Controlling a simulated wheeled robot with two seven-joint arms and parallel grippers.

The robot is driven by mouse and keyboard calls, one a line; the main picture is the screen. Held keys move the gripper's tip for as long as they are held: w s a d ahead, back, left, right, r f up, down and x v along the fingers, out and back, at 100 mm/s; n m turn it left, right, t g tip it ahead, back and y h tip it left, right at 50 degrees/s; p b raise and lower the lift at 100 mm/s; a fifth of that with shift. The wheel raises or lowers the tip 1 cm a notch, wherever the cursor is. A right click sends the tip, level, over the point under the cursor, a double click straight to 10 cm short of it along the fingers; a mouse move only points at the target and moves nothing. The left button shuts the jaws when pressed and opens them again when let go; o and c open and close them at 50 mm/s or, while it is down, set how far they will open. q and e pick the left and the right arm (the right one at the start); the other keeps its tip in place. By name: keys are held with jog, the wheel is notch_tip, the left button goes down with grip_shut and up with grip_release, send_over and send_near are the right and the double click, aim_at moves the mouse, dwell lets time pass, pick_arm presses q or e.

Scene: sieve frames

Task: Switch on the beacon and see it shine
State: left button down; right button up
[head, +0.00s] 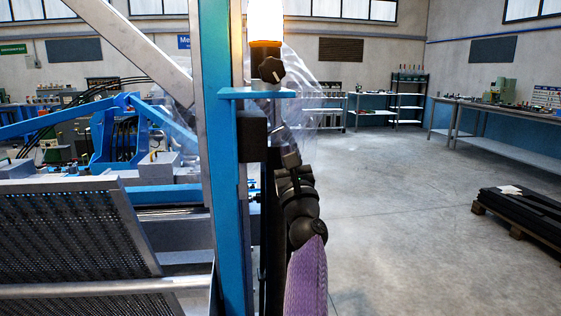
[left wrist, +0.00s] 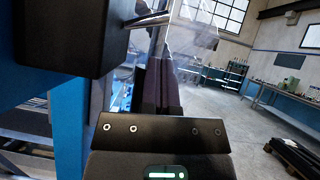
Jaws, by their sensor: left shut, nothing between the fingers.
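The beacon (head: 265,22) glows bright orange-white at the top of the head view, above a blue bracket (head: 235,93). A black knob (head: 271,70) with a pale pointer mark sits just below the beacon. A black box (head: 252,137) is fixed to the blue post (head: 216,150); it also shows in the left wrist view (left wrist: 62,35), with a shiny metal lever (left wrist: 150,20) beside it. My left gripper (head: 290,158) is beside the box, below the bracket. Its dark fingers (left wrist: 161,66) are shut and empty, close to the lever; contact cannot be told. My right gripper is not in view.
Clear plastic sheeting (head: 308,85) hangs behind the post. Perforated metal panels (head: 70,235) and blue machinery are at left. Workbenches (head: 515,115) line the far walls, and a dark loaded pallet (head: 525,212) lies at right. The floor between is clear.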

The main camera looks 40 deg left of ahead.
pick_arm(q)
jog(key=s+d+f, duration=0.2)
jog(key=d+f, duration=0.5)
jog(key=d, duration=0.2)
jog(key=shift+s+f+b, duration=0.3)
jog(key=shift+s+b, duration=0.05)
jog(key=shift+s, duration=0.05)
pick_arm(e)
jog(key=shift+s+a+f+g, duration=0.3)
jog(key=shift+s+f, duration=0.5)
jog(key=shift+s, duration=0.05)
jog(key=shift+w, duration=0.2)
